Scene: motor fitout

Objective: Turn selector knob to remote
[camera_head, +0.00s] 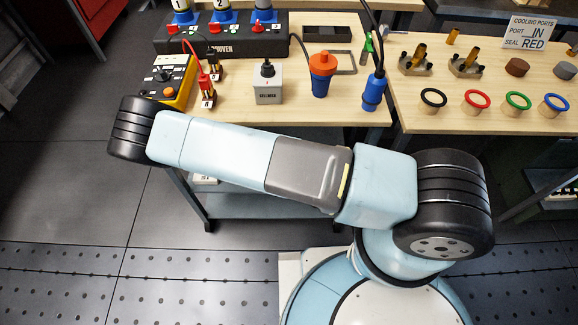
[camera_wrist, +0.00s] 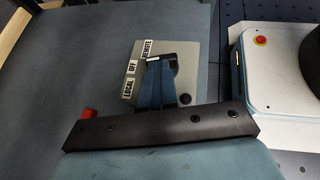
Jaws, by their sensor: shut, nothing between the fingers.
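The selector plate (camera_wrist: 190,58) is a pale grey square with white labels reading LOCAL, OFF and REMOTE, seen in the wrist view on a blue-grey surface. A dark selector knob (camera_wrist: 171,61) stands on it, partly behind my fingers, near the OFF and REMOTE labels. Which label it points to is not clear. My gripper (camera_wrist: 154,64) has blue fingers close together, shut and empty, over the plate at the knob's left side. I cannot tell whether they touch the knob.
A red part (camera_wrist: 88,113) shows left of my fingers. A white unit with a red button (camera_wrist: 261,40) stands to the right. In the head view, wooden benches hold a grey box (camera_head: 268,91), a blue-orange container (camera_head: 321,75) and several coloured rings (camera_head: 476,99).

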